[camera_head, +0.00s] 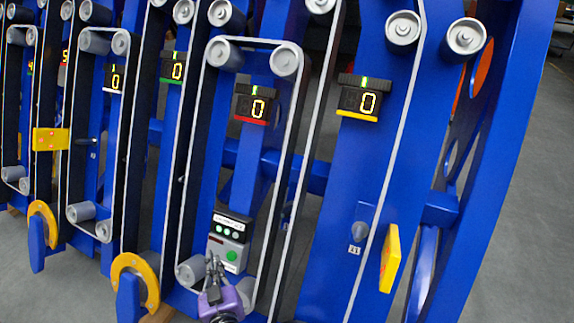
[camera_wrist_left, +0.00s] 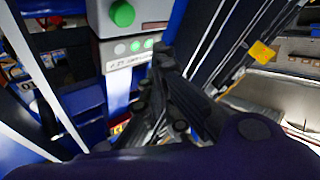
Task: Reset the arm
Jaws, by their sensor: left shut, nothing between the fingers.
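My left gripper (camera_head: 213,264) is in the lower middle of the head view, its fingers together and pointing up, with nothing held. It is just in front of the grey control box (camera_head: 229,243), which has green buttons and a dark label plate. In the left wrist view the closed fingers (camera_wrist_left: 160,62) show close beside the box (camera_wrist_left: 125,45) and its big green button (camera_wrist_left: 122,13). I cannot tell whether the fingers touch the box. My right gripper is in neither view.
The blue chassis (camera_head: 335,225) fills most of the head view, with grey rollers and belts. Digital displays (camera_head: 252,104) read 0. A yellow block (camera_head: 390,258) sticks out at right, and a yellow ring (camera_head: 136,280) is at lower left. Grey floor (camera_head: 535,215) is open at far right.

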